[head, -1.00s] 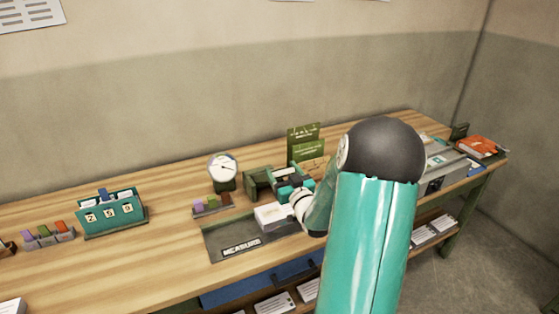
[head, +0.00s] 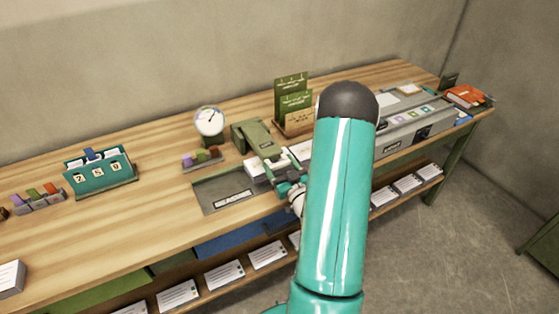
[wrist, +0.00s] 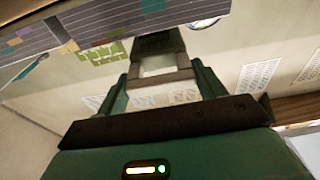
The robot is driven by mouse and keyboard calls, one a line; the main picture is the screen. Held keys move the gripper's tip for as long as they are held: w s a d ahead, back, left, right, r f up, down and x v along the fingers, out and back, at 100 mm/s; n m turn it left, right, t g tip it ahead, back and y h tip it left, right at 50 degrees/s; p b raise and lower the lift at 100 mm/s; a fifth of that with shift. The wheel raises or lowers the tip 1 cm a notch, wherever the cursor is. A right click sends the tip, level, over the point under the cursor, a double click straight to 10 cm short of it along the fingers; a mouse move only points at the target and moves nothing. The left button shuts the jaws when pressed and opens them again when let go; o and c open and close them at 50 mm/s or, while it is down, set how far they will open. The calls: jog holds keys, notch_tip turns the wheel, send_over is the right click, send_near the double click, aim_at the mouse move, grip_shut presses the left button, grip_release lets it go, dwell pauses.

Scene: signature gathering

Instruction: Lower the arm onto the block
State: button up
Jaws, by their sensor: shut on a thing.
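The white block (head: 254,171) lies on the dark measuring tray (head: 212,196), partly hidden by my gripper and the parts beside it. A green measuring device (head: 252,136) stands behind the block, its arm reaching forward beside the block. My gripper (head: 284,187) is low at the block's right front and largely hidden by my own arm. I cannot tell whether the arm touches the block.
A round dial (head: 210,121) and a small rack of coloured pieces (head: 202,158) stand left of the device. A green card holder (head: 293,100) is behind it. A grey machine (head: 415,125) fills the bench's right.

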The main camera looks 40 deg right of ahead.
jog(key=shift+s+a+f, duration=0.1)
jog(key=shift+s+f, duration=0.05)
jog(key=shift+f, duration=0.5)
jog(key=o, duration=1.2)
jog(key=shift+o, duration=0.9)
jog(key=shift+r, duration=0.15)
jog(key=v, duration=1.3)
jog(key=shift+s, duration=0.35)
